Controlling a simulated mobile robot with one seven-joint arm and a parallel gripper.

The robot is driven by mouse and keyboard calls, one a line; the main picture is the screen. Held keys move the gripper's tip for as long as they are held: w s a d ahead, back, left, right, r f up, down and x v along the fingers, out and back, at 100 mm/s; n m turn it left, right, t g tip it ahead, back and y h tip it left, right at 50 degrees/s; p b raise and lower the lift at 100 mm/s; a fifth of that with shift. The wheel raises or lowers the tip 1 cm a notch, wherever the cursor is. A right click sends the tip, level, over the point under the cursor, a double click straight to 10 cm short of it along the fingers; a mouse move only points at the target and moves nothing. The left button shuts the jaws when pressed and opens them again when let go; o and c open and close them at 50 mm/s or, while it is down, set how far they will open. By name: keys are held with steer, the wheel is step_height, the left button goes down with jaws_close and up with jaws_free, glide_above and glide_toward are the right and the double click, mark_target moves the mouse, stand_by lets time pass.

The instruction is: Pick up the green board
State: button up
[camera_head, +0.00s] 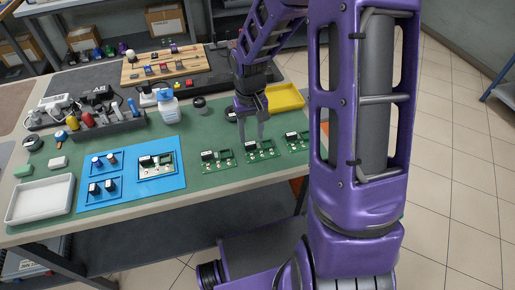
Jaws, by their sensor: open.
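Several green boards with black and white parts show in the head view. One green board (218,166) lies left of my gripper. A second green board (265,155) lies just below it, and a third green board (297,146) lies to the right, partly behind my arm. Another board (155,171) sits in a recess of the blue mat (173,186). My gripper (252,137) is open and points down, its fingertips close to the rear edge of the second board. I cannot tell whether they touch it. Nothing shows between the fingers.
A blue tray (100,207) with small dark cylinders and a white bin (40,202) stand at the left. A yellow tray (285,97) and a bottle (168,107) stand behind. My purple arm hides the table's right end. The green mat in front of the boards is clear.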

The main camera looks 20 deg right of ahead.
mark_target(251, 145)
step_height(251, 145, down, 5)
steer(key=shift+w+a+r, duration=0.1)
steer(key=shift+r, duration=0.1)
steer(key=shift+c, duration=0.3)
jaws_close()
